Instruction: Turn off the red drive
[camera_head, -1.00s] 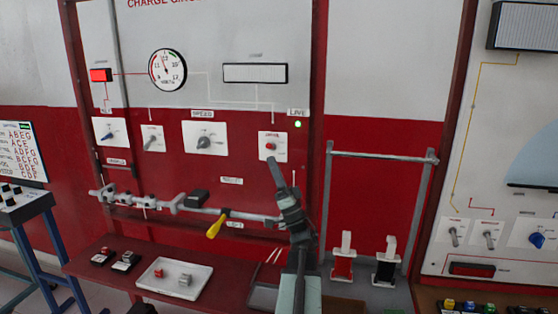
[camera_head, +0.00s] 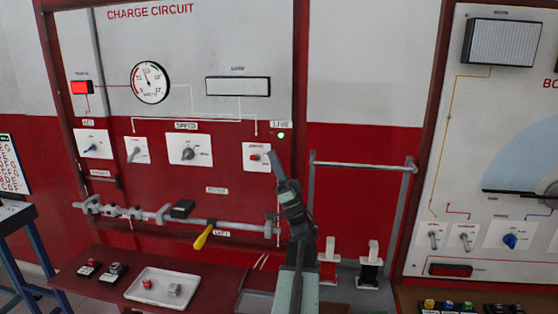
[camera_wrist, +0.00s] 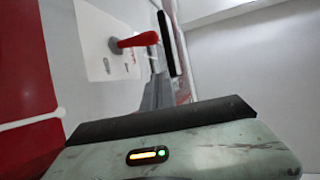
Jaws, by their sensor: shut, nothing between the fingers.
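A small red switch (camera_head: 253,157) sits on a white plate on the red lower part of the charge circuit panel. Its label is too small to read. In the wrist view it is a red lever (camera_wrist: 137,41) sticking out from its pale plate, pointing right in the picture. My gripper (camera_head: 272,158) is shut and empty, with its tip at the right edge of that plate in the head view, just right of the red switch. Contact cannot be told. In the wrist view my dark finger (camera_wrist: 166,43) shows close to the lever's end.
A green lamp (camera_head: 281,136) is lit above the plate. A dial knob (camera_head: 188,155) and other switches are to the left. A grey rail with a yellow handle (camera_head: 203,237) runs below. A metal frame (camera_head: 363,166) stands on the right, and a white tray (camera_head: 153,288) lies below.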

